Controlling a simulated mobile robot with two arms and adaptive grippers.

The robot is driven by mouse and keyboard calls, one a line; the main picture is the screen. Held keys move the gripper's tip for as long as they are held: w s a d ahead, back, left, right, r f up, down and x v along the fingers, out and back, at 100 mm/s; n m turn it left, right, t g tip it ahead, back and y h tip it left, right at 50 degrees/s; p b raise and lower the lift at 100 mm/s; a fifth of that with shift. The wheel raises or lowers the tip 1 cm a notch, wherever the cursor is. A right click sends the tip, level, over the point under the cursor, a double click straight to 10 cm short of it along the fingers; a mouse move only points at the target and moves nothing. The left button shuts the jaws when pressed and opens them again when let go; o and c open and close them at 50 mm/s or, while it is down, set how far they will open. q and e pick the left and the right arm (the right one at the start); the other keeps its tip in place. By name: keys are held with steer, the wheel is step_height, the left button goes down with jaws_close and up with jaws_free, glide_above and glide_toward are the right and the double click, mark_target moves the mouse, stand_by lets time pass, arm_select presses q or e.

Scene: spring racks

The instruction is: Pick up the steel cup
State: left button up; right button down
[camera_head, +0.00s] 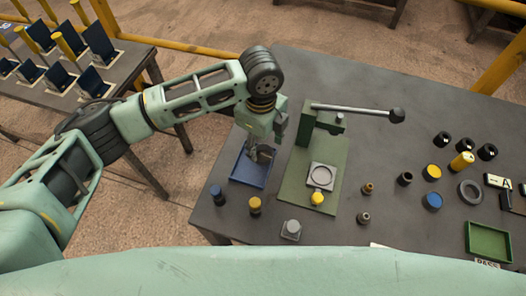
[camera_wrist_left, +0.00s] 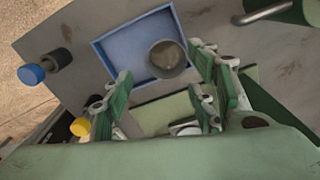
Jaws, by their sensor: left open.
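The steel cup (camera_wrist_left: 167,60) is a grey round cup, seen from above with its open mouth showing. It stands in the blue tray (camera_wrist_left: 110,48), near the tray's right side in the left wrist view. In the head view the blue tray (camera_head: 244,178) lies left of the green press, and the cup is mostly hidden by my gripper. My left gripper (camera_head: 262,154) is over the tray, pointing down. In the left wrist view its fingers (camera_wrist_left: 160,92) are spread apart, with the cup beyond them and nothing held. My right gripper is not in view.
A green press (camera_head: 312,180) with a long lever stands close right of the tray. Several small knobs, rings and a green tray (camera_head: 488,241) lie farther right. A blue-capped piece (camera_head: 217,194) and a yellow-capped piece (camera_head: 254,205) stand near the front edge.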

mark_target(262, 158)
arm_select(q)
steer(key=f+p, duration=0.1)
steer(key=f, duration=0.3)
steer(key=shift+w, duration=0.2)
steer(key=shift+f, duration=0.45)
steer(key=c, duration=1.1)
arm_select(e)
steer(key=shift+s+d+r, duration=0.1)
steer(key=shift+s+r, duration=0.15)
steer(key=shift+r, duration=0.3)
